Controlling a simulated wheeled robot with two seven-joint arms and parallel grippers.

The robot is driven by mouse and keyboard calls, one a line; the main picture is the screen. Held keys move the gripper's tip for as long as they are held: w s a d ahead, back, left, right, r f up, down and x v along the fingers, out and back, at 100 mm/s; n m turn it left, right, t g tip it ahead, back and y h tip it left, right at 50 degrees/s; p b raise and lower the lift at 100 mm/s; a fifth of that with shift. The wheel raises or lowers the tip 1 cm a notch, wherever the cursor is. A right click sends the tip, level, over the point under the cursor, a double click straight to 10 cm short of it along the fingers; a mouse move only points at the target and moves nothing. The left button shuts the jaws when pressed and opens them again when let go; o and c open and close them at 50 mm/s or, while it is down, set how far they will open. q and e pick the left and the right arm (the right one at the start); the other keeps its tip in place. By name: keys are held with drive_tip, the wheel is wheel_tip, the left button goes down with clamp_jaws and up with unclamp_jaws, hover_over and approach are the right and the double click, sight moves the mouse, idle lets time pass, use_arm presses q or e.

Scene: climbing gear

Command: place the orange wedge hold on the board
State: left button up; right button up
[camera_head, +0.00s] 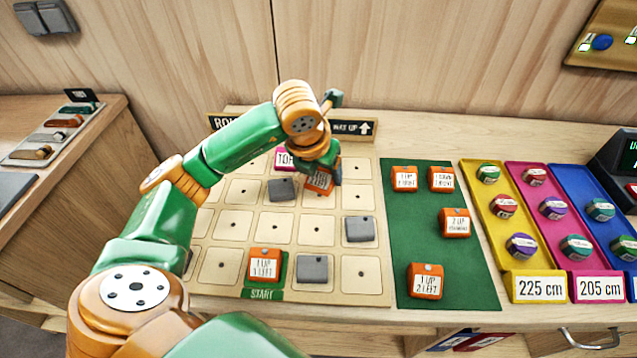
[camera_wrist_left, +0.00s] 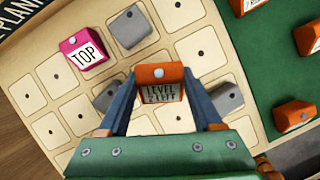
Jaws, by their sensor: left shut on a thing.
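My left gripper (camera_head: 322,176) is shut on an orange wedge hold, whose label in the left wrist view (camera_wrist_left: 160,94) reads "LEVEL" and "LEFT" with a middle part too small to read. The hold is over the upper right part of the pale gridded board (camera_head: 205,224); I cannot tell if it touches the board. The arm partly hides it in the head view. A pink TOP hold (camera_wrist_left: 84,54) sits at the board's far row. Another orange hold (camera_head: 265,265), marked "1 UP 1 LEFT", sits on the green START square. My right gripper is not in view.
Several grey blocks (camera_head: 313,268) occupy board squares. A green mat (camera_head: 410,240) right of the board carries several orange holds (camera_head: 455,222). Yellow, pink and blue trays (camera_head: 480,180) with round holds stand further right. A dark sign (camera_head: 360,129) stands behind the board.

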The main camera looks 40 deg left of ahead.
sight(320, 184)
use_arm(q)
drive_tip(key=f, duration=0.2)
drive_tip(key=a+f+p, duration=0.1)
drive_tip(key=shift+w+f, duration=0.25)
drive_tip(key=shift+f, duration=0.45)
drive_tip(key=shift+f, duration=0.15)
drive_tip(key=o, duration=0.9)
drive_tip(key=shift+f, duration=0.1)
drive_tip(key=o, duration=0.5)
